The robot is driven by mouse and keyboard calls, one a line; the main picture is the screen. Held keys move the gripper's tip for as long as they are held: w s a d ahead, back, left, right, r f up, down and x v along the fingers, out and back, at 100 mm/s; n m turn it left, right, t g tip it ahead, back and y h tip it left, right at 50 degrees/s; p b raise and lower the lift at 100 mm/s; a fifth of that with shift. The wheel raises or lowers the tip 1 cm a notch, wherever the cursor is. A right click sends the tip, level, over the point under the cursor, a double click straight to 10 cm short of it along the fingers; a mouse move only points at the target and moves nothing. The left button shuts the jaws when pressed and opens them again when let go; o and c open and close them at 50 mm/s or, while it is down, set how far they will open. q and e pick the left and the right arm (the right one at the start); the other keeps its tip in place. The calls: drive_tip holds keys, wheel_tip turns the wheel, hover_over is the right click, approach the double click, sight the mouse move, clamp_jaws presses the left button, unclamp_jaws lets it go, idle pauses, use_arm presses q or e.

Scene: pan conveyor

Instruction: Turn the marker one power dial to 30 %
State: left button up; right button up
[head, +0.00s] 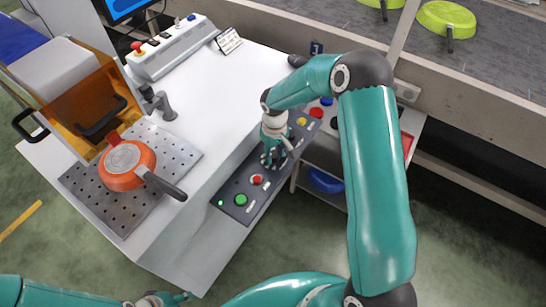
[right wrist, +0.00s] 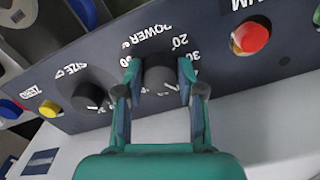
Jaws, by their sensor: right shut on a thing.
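The power dial (right wrist: 160,78) is a dark round knob on the dark control panel (head: 235,187), below the label POWER, which appears upside down in the right wrist view. The scale marks 20 and 30 show at its right; its pointer is not clear enough to read. My right gripper (right wrist: 158,76) has one finger on each side of the knob, shut on it. In the head view my right gripper (head: 271,160) reaches down to the panel and hides the dial. My left gripper (head: 172,298) is partly in view at the bottom edge, away from the panel.
A size dial (right wrist: 88,97), a yellow button (right wrist: 49,109) and a red button (right wrist: 250,37) are close by on the panel. A green button (head: 241,199) is at its near end. An orange pan (head: 120,165) lies on the perforated plate (head: 90,195) at left.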

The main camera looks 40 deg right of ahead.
drive_tip(key=n, duration=0.4)
drive_tip(key=shift+w+d+n+b, duration=0.1)
drive_tip(key=shift+w+n+b, duration=0.05)
drive_tip(key=shift+n+b, duration=0.2)
drive_tip(key=n, duration=0.3)
drive_tip(key=shift+n, duration=1.25)
drive_tip(key=shift+a, duration=0.2)
drive_tip(key=o, duration=1.1)
drive_tip(key=shift+o, duration=0.2)
